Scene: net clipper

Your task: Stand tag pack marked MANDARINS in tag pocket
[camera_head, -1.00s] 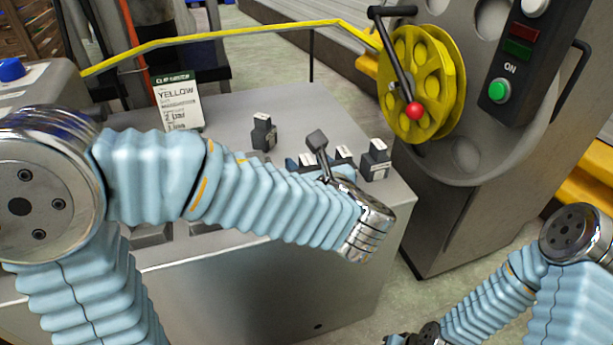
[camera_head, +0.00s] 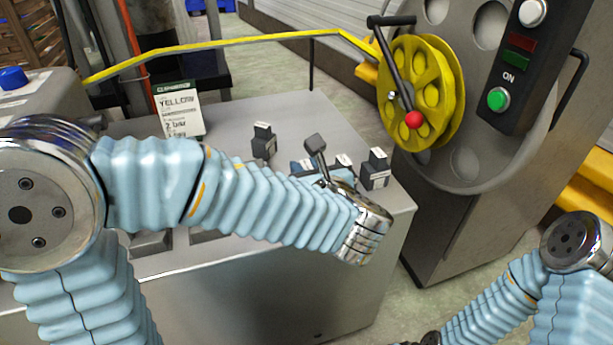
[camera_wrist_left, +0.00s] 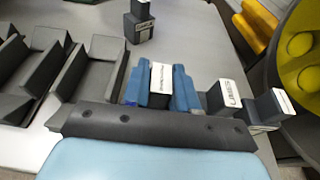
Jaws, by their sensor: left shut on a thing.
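In the left wrist view, my left gripper (camera_wrist_left: 160,98) has its blue fingers shut on a dark tag pack (camera_wrist_left: 161,76) with a white label. The label print is too small to read. The pack is among the packs on the grey machine top; I cannot tell whether it is lifted. Grey slanted pockets (camera_wrist_left: 101,76) stand left of the gripper, with no pack visible in them. In the head view my left arm hides most of the gripper and the pockets. Of my right arm only links show; its gripper is out of view.
Another dark pack (camera_head: 263,141) stands behind the gripper, and two more (camera_head: 376,170) (camera_wrist_left: 225,98) stand to its right. A YELLOW card (camera_head: 180,108) stands at the back left. A yellow reel (camera_head: 425,90) with a crank is beyond the machine top's right edge.

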